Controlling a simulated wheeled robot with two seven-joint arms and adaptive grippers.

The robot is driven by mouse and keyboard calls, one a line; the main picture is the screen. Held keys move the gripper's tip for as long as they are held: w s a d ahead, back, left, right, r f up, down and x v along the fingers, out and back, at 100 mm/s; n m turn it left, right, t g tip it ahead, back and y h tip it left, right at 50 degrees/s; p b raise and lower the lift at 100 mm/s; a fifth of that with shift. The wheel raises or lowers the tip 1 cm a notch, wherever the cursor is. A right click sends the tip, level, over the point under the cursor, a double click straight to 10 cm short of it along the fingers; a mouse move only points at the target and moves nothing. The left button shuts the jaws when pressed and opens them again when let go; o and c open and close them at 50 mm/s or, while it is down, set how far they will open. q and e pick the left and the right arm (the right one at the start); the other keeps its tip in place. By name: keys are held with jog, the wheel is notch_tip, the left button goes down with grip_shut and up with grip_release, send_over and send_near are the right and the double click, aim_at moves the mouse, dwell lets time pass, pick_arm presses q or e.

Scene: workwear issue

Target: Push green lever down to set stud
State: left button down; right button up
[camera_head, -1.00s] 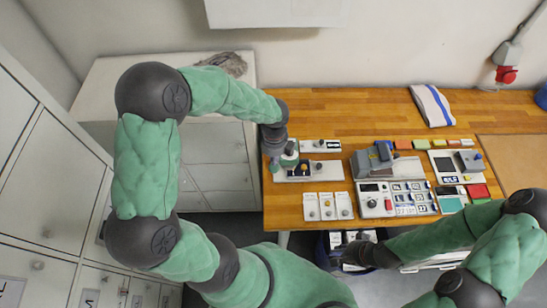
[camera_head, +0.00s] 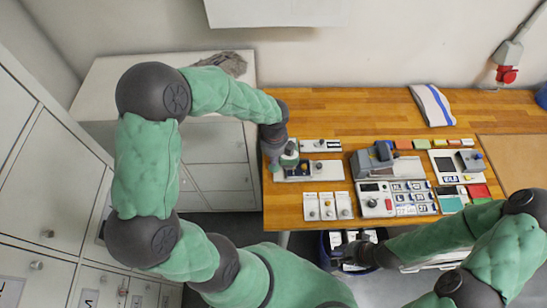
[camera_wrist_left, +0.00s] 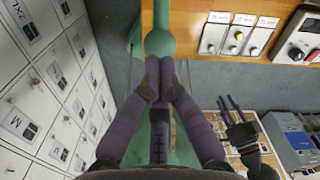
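The green lever shows in the left wrist view as a round green knob (camera_wrist_left: 159,43) on a green bar, at the table's edge. My left gripper (camera_wrist_left: 160,80) has its fingertips together just below that knob in the picture, with nothing seen held. Whether the tips touch the knob I cannot tell. In the head view my left gripper (camera_head: 287,158) is at the left end of the table, over the lever device (camera_head: 318,171), and hides much of the lever. The stud is not distinguishable. My right gripper (camera_head: 348,243) is low in front of the table, its fingers apart and empty.
The wooden table (camera_head: 330,105) carries three small switch units (camera_head: 327,206), a grey machine (camera_head: 372,160), a control box (camera_head: 375,200) and card trays (camera_head: 412,198). A striped cloth (camera_head: 432,105) lies at the back. Cabinets (camera_head: 210,150) stand left. A dark bin is under my right gripper.

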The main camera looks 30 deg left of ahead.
pick_arm(q)
jog(key=shift+f+b, duration=0.55)
jog(key=shift+f, duration=0.3)
jog(key=shift+s+f, duration=0.1)
jog(key=shift+f, duration=0.05)
jog(key=shift+s+d+f+b, duration=0.1)
jog(key=shift+f+b, duration=0.2)
jog(key=shift+s+d+f+b, duration=0.2)
jog(key=shift+s+f+b, duration=0.1)
jog(key=shift+f+b, duration=0.35)
jog(key=shift+s+d+f+b, duration=0.1)
jog(key=shift+s+f+b, duration=0.05)
jog(key=shift+f+b, duration=0.55)
jog(key=shift+s+d+f+b, duration=0.15)
jog(key=shift+f+b, duration=0.25)
jog(key=shift+f, duration=0.45)
jog(key=shift+s+d+f+b, duration=0.1)
jog(key=shift+s+f+b, duration=0.1)
jog(key=shift+f+b, duration=0.5)
dwell(0.4)
dwell(0.4)
notch_tip(320, 180, up, 13)
jog(key=p, duration=1.2)
send_over(274, 168)
jog(key=shift+s+d+f, duration=0.1)
jog(key=shift+s+d, duration=0.2)
jog(key=shift+s, duration=0.15)
dwell(0.5)
